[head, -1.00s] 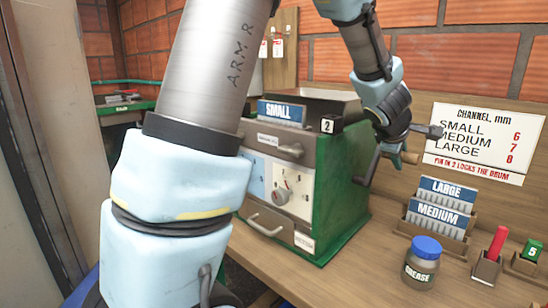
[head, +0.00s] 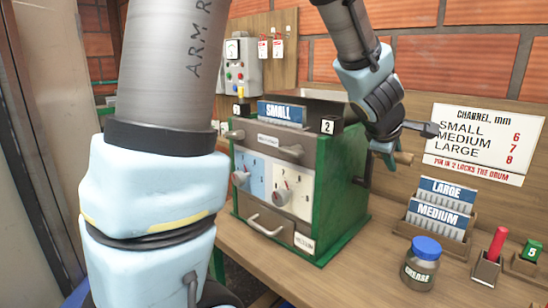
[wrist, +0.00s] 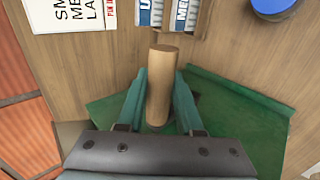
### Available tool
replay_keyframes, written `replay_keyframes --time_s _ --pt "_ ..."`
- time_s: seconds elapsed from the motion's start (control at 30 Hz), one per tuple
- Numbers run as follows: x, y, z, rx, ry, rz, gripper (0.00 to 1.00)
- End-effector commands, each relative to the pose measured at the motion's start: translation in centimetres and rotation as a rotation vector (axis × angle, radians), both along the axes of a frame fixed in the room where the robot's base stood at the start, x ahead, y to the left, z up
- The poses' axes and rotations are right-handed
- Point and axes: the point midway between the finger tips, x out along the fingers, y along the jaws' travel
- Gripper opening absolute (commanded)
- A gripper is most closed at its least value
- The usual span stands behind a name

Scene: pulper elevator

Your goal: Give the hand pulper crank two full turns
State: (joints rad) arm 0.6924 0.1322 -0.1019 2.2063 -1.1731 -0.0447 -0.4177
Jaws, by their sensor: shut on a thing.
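The hand pulper is a green-sided box (head: 338,190) with a pale front panel, standing on the wooden bench. Its dark crank arm (head: 367,168) is on the right side, and the end of its wooden handle (head: 404,158) shows beside my gripper (head: 384,149). In the wrist view, the upright wooden handle (wrist: 161,70) lies between the two green fingers of my gripper (wrist: 159,84), which touch it from both sides. The crank's hub is partly hidden by my wrist in the head view. A blue "SMALL" plate (head: 281,111) sits on top.
A grease jar (head: 420,265) with a blue lid, a rack of "LARGE" and "MEDIUM" plates (head: 440,206) and a red-handled tool (head: 496,244) stand right of the pulper. A channel sign (head: 484,144) is behind. A control box (head: 239,65) hangs at the back. Bench in front of the jar is clear.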

Motion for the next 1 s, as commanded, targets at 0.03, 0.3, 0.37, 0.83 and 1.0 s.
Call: replay_keyframes --time_s 0.03,0.3,0.37,0.83,1.0 --pt "-0.1 0.0 -0.2 0.002 0.005 0.000 0.00" --pt "-0.6 0.6 -0.6 0.003 0.004 -0.001 0.00" --pt "-1.0 1.0 -0.8 0.002 0.003 -0.001 0.00" --pt "-2.7 2.5 -1.2 0.003 0.005 0.000 0.00" --pt "-3.1 2.9 -2.0 0.004 0.005 -0.001 0.00"
